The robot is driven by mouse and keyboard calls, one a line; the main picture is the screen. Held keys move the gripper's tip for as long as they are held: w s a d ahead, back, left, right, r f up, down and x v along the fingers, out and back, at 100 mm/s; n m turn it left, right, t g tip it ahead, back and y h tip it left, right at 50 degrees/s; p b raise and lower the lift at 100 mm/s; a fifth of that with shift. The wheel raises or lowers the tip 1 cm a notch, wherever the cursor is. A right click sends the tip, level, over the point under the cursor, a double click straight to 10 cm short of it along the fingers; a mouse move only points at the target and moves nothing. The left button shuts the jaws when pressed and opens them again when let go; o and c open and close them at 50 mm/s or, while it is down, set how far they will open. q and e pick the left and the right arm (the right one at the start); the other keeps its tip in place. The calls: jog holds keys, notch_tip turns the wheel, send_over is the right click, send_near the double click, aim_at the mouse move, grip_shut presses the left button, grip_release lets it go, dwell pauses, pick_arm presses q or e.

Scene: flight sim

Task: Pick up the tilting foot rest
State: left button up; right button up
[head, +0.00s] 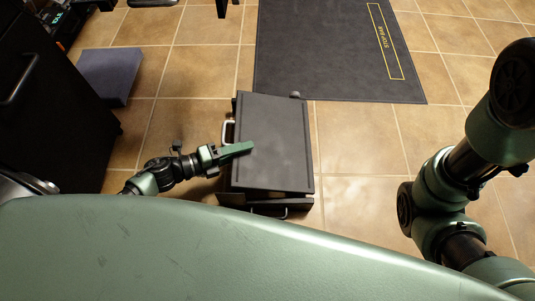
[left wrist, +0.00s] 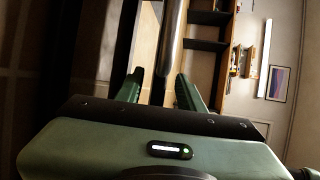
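The tilting foot rest (head: 275,145) stands on the tiled floor in the middle of the head view. It has a dark grey slanted top plate, a base below it, and metal handles on its left side (head: 228,132) and near side. My left gripper (head: 240,150) is at its left edge, beside the left handle, with a green finger overlapping the top plate in the picture. In the left wrist view my gripper's fingers (left wrist: 159,78) are apart, with a metal bar (left wrist: 172,40) showing between them; gaps show on both sides. My right arm is at the right; its gripper is out of view.
A dark floor mat (head: 320,50) lies behind the foot rest. A black cabinet (head: 55,110) stands at the left, with a blue-grey block (head: 109,75) beyond it. Tiled floor is clear to the right of the foot rest.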

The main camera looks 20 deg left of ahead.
aim_at(268, 143)
pick_arm(q)
jog(key=shift+b+x, duration=0.45)
jog(key=shift+x, duration=0.95)
jog(key=shift+a+f, duration=0.1)
grip_shut()
jog(key=shift+w+r, duration=0.15)
jog(key=shift+r, duration=0.1)
